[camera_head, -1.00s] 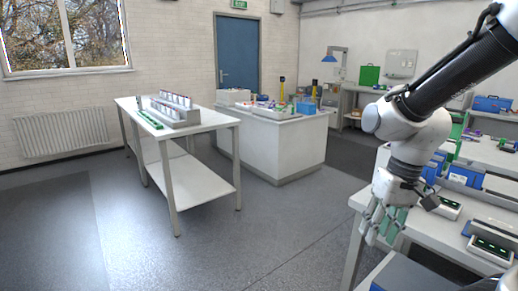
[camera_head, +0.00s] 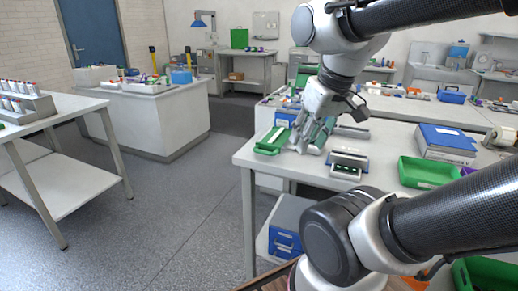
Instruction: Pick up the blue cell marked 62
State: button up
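I cannot make out a blue cell marked 62 in this view; the markings are too small to read. A rack (camera_head: 28,112) with several upright cells (camera_head: 20,87), white with reddish tops, stands on the white table at the left. My gripper (camera_head: 308,148) points down over the near-left part of the white bench at the right. Its fingers look spread apart, with no cell visible between them. It is far from the rack and close to a green tray (camera_head: 271,141) and a small grey device (camera_head: 348,163).
The white bench (camera_head: 385,140) also bears a green bin (camera_head: 428,172) and a blue-and-white box (camera_head: 446,143). A white counter (camera_head: 150,118) with assorted items stands behind, near a blue door (camera_head: 92,30). The grey floor (camera_head: 170,220) between left table and bench is clear.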

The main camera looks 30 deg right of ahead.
aim_at(281, 120)
jog(key=i+z, duration=0.1)
jog(key=z, duration=0.3)
jog(key=i+j+z, duration=0.1)
jog(key=z, duration=0.3)
jog(key=i+j+z, duration=0.1)
jog(key=z, duration=0.3)
jog(key=i+j+z, duration=0.15)
jog(key=j, duration=0.15)
jog(key=i+j+z, duration=0.1)
jog(key=j, duration=0.2)
jog(key=i+j+z, duration=0.15)
jog(key=j, duration=0.2)
jog(key=i+j+z, duration=0.15)
jog(key=j, duration=0.15)
jog(key=i+j, duration=0.1)
jog(key=j, duration=0.45)
